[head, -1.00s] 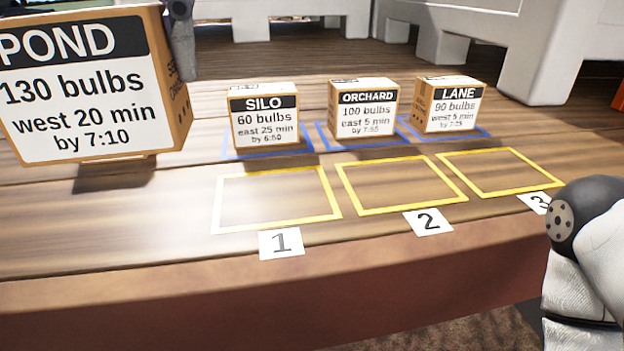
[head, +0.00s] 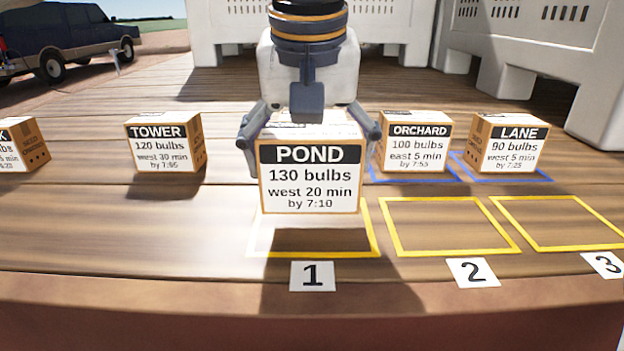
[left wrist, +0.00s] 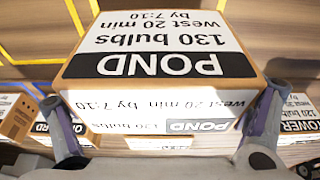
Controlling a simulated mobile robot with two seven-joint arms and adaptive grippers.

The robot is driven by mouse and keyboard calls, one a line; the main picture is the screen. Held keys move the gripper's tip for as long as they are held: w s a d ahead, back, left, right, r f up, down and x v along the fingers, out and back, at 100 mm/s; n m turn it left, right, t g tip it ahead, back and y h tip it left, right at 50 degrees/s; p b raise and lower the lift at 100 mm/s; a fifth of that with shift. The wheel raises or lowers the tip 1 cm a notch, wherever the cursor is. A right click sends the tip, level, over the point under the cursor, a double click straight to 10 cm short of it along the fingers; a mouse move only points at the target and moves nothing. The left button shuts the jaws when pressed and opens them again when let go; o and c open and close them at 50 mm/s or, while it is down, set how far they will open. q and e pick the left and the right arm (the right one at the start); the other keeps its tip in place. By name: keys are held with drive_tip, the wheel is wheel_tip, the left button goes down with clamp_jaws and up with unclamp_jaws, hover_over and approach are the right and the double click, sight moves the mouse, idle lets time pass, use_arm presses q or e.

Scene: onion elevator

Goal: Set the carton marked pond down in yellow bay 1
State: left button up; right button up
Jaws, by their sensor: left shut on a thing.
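The carton marked POND (head: 309,178) is upright, its label facing me, held in the air above the back part of yellow bay 1 (head: 374,240). A shadow lies on the bay beneath it. My left gripper (head: 306,130) is shut on the carton's two sides from behind. In the left wrist view the POND carton (left wrist: 160,75) sits between the two fingers (left wrist: 163,135). The number 1 card (head: 312,276) lies in front of the bay. My right gripper is not in view.
Cartons ORCHARD (head: 415,140) and LANE (head: 510,146) stand in blue bays at the right. TOWER (head: 164,143) and a cut-off carton (head: 24,146) stand at the left. Yellow bays 2 (head: 450,226) and 3 (head: 562,222) are empty. White crates stand behind.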

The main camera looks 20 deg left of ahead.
sight(312, 182)
use_arm(q)
drive_tip(key=shift+w+d+f, duration=0.1)
drive_tip(key=shift+f, duration=1.65)
drive_tip(key=o, duration=1.3)
drive_tip(key=v, duration=1.2)
drive_tip(key=shift+r, duration=0.1)
